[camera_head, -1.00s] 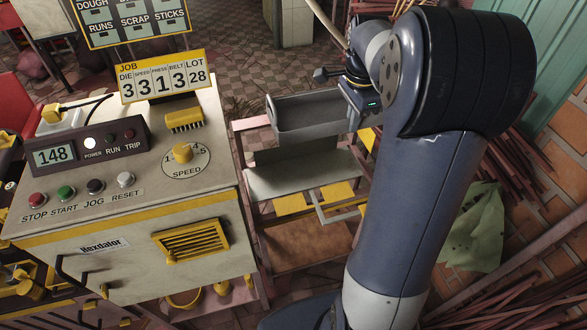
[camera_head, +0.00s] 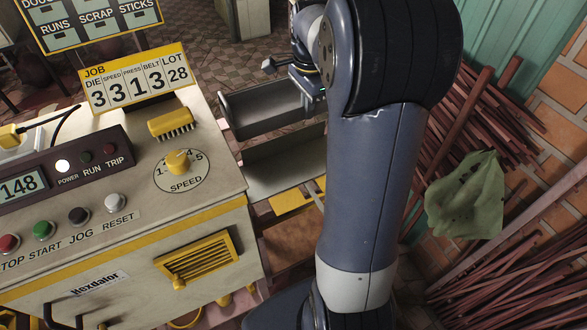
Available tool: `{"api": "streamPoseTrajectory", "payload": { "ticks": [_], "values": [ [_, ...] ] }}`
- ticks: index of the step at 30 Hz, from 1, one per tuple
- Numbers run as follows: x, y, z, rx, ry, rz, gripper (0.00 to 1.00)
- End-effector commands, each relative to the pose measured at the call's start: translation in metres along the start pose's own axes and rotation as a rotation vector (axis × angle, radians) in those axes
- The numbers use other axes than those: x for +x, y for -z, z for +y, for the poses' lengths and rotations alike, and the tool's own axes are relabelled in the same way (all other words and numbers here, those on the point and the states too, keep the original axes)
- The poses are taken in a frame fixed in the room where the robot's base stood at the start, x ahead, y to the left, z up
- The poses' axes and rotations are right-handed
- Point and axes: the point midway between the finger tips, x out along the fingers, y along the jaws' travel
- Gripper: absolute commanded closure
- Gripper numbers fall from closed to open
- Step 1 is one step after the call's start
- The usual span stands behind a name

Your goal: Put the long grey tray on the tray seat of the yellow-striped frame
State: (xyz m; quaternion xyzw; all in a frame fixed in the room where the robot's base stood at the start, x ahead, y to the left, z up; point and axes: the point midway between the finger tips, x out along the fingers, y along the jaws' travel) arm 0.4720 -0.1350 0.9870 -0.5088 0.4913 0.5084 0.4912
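The long grey tray (camera_head: 262,120) is an open trough, held level in the air in the upper middle of the head view. My gripper (camera_head: 308,88) is at the tray's right end and appears shut on it; the fingertips are mostly hidden. Below the tray stands a low frame with yellow parts (camera_head: 292,199) and a grey, trough-like seat (camera_head: 275,180). The tray is above and beyond this seat in the picture, apart from it. My arm hides the frame's right side.
A cream control cabinet (camera_head: 105,240) with buttons, a speed knob and a yellow brush (camera_head: 171,123) stands close at the left. Bundles of reddish sticks (camera_head: 485,130) and a green cloth (camera_head: 466,197) lie at the right. Tiled floor shows behind the tray.

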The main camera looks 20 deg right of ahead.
Motion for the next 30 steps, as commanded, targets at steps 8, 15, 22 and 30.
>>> {"api": "streamPoseTrajectory", "payload": {
  "ticks": [8,15,22,30],
  "values": [
    [0.045,0.000,0.000,0.000,0.001,0.001,1.00],
    [0.066,0.000,0.000,0.000,0.001,0.001,1.00],
    [0.095,0.000,0.001,0.000,-0.003,-0.001,1.00],
    [0.167,0.000,0.001,0.000,-0.004,-0.001,1.00]
  ]
}}
